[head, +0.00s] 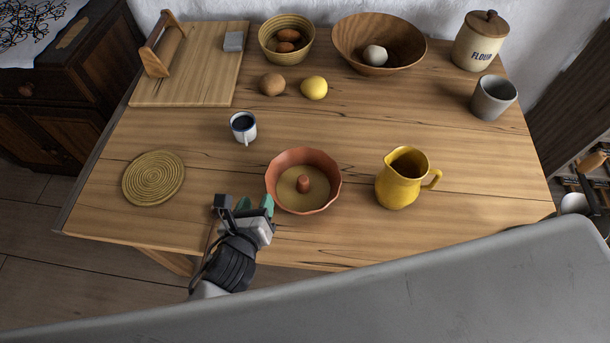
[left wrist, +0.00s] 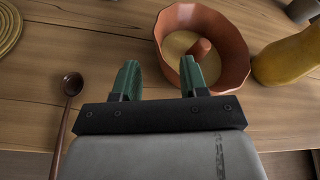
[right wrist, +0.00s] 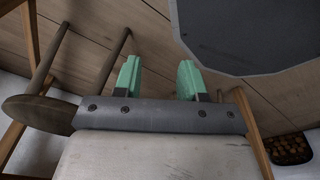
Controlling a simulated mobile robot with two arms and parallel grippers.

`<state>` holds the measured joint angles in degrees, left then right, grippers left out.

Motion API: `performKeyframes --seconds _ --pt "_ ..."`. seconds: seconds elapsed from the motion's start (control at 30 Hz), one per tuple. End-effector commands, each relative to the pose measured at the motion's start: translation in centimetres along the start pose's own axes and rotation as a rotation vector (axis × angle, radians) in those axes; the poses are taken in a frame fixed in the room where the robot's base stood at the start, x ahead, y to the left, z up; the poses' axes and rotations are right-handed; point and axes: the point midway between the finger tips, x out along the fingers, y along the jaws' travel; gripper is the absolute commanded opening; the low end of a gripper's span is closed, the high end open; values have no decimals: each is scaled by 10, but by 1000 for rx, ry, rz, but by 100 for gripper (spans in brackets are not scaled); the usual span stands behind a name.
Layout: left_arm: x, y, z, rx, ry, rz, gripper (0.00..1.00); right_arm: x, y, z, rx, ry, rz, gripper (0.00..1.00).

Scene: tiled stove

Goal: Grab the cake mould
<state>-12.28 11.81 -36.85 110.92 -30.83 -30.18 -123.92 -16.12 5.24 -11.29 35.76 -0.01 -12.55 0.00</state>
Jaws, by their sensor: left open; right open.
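The cake mould (head: 327,199) is a terracotta ring mould with a fluted rim and a central stub. It stands upright near the front middle of the wooden table. My left gripper (head: 255,203) is open and empty at the mould's left side, close to its rim. In the left wrist view the green fingers (left wrist: 158,80) point forward, and the mould (left wrist: 238,60) is ahead of them to the right; the right finger overlaps its near-left wall in the picture. I cannot tell whether they touch. My right gripper (right wrist: 160,78) is open and empty, away from the mould, and shows only in its own wrist view.
A yellow jug (head: 402,183) stands right of the mould and an enamel mug (head: 243,127) behind it to the left. A woven mat (head: 153,178) lies left. A wooden spoon (left wrist: 70,90) lies near my left gripper.

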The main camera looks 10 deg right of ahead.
Motion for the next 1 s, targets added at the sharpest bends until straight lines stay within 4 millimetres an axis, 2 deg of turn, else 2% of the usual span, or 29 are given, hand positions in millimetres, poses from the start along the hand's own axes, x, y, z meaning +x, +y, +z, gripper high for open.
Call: performKeyframes --seconds 0.1,0.27,0.43,0.7,1.0 --pt "22 0 2 -2 -2 1 43 -2 -5 12 1 -16 -7 41" --pt "39 0 1 -1 -1 0 43 -3 -18 25 5 -38 -23 41" --pt "52 0 1 -5 -1 0 43 -4 -21 21 4 -33 -27 41" --pt "88 0 -2 -4 -1 0 43 -6 -15 10 2 -15 -20 41" --pt "93 0 -2 -2 0 0 43 -6 -10 11 0 -17 -12 41"
